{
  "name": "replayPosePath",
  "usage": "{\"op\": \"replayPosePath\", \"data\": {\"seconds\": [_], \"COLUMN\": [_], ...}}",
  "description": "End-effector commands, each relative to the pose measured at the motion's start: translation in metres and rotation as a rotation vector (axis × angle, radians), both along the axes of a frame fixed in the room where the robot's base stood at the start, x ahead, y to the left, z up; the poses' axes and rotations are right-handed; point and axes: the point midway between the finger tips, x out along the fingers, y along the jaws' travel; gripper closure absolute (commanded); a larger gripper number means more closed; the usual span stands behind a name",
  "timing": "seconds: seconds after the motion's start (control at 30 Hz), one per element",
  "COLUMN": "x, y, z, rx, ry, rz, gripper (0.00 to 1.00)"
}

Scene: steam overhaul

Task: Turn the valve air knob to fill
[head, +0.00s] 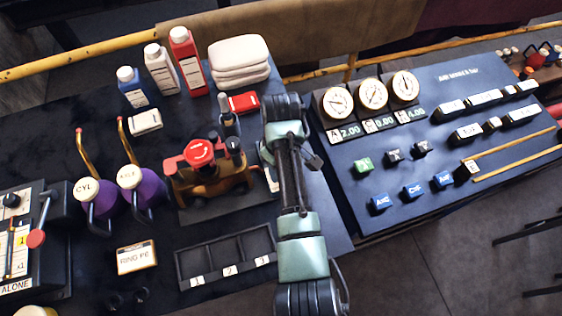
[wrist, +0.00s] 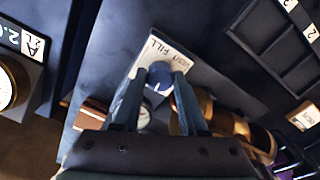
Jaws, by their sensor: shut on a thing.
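In the wrist view, the valve air knob (wrist: 160,71) is a small dark blue round knob in front of a white plate (wrist: 178,52) lettered VENT and FILL. My gripper (wrist: 160,78) has one finger on each side of the knob and is shut on it.
A three-bay tray (head: 228,258) lies in front of the valve. Purple jugs (head: 145,188) stand to its left. Bottles (head: 187,62) and folded white cloths (head: 240,60) are behind. A sloped panel with gauges (head: 374,93) and buttons stands to the right, close to my arm.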

Motion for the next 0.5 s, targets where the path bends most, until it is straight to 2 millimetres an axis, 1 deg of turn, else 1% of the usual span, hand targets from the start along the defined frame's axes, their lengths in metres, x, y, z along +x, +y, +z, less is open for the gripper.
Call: {"op": "replayPosePath", "data": {"seconds": [0.03,0.5], "x": [-0.0003,0.0004], "y": [0.0004,0.0006], "z": [0.0038,0.003], "rx": [-0.001,-0.001], "ry": [0.001,-0.001], "rz": [-0.043,-0.489], "gripper": [1.0,1.0]}}
